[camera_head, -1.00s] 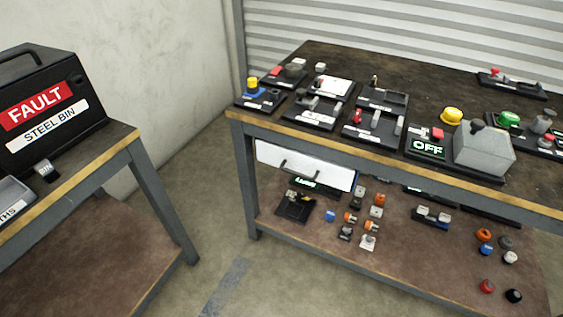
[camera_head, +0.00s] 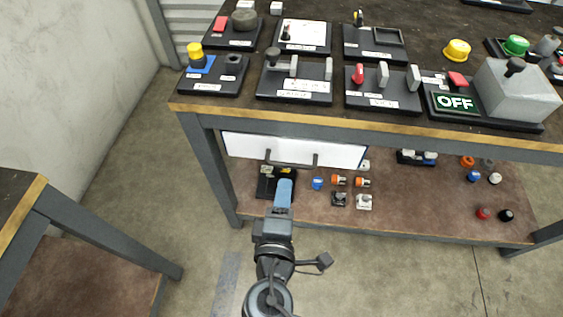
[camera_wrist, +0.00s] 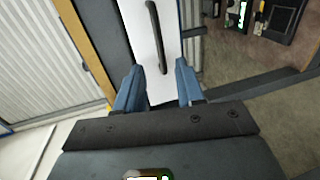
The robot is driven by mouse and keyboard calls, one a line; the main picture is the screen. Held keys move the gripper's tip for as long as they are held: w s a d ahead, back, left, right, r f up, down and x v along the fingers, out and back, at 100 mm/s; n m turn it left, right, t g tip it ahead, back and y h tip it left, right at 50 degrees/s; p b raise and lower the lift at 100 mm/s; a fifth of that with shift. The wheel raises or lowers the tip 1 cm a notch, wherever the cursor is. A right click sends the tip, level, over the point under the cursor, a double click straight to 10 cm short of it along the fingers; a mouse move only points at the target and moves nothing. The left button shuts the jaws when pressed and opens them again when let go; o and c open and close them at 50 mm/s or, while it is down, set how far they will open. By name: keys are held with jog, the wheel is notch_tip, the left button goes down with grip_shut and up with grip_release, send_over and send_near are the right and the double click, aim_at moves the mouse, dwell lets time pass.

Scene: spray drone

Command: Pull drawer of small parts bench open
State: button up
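The drawer (camera_head: 340,156) of the small parts bench (camera_head: 400,135) has a white front under the bench's front edge and looks shut. Its dark bar handle (camera_head: 292,163) runs across that front. My gripper (camera_head: 284,186) is just in front of and below the handle's left part. In the wrist view, the white drawer front (camera_wrist: 138,22) fills the upper middle. The handle (camera_wrist: 156,40) points down between the two blue fingers of my gripper (camera_wrist: 159,86). The fingers are apart, one on each side of the handle's near end, and do not appear to touch it.
Fixture boards and a box marked OFF (camera_head: 512,90) stand on the benchtop. Several small caps and a black fixture (camera_head: 266,186) are on the lower shelf (camera_head: 420,212). Another table (camera_head: 22,225) stands at the left. The floor between is clear.

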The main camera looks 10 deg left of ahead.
jog(key=x, duration=0.7)
grip_shut()
dwell(0.3)
jog(key=shift+f, duration=0.1)
